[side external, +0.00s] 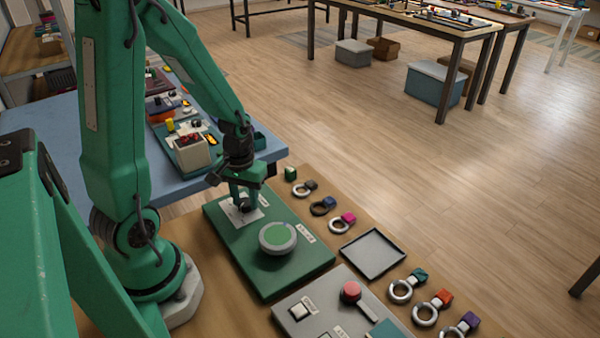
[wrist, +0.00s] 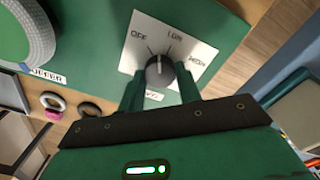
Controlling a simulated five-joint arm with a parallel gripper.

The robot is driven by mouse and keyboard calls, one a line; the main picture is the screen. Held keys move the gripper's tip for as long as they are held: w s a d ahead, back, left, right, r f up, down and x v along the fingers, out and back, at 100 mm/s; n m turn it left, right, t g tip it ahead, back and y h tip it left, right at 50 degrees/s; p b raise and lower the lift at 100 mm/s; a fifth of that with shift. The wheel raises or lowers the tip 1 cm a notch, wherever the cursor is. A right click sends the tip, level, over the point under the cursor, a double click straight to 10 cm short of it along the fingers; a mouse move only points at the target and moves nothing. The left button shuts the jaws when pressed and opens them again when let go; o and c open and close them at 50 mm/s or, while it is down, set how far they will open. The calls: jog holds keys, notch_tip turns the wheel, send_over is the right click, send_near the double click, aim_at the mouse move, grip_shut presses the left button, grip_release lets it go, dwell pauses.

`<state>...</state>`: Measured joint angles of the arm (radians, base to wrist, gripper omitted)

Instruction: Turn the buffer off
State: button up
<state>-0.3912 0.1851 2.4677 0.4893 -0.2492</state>
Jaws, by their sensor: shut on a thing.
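The buffer is a green base (side external: 290,272) with a round green-topped, grey-rimmed wheel (side external: 278,237). The wheel is partly in view at the upper left of the wrist view (wrist: 22,35).
A grey panel (side external: 318,310) with a red button (side external: 351,291) lies in front of the buffer. Rings with coloured tags and an empty dark tray (side external: 373,253) lie along the right side. A blue table (side external: 60,125) with devices stands behind.

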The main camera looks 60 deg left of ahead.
jog(key=n, duration=0.4)
jog(key=shift+n, duration=0.4)
jog(key=o, duration=1)
jog(key=shift+r, duration=0.15)
jog(key=shift+r, duration=3.8)
jog(key=shift+r, duration=0.1)
notch_tip(320, 180, up, 7)
send_over(245, 201)
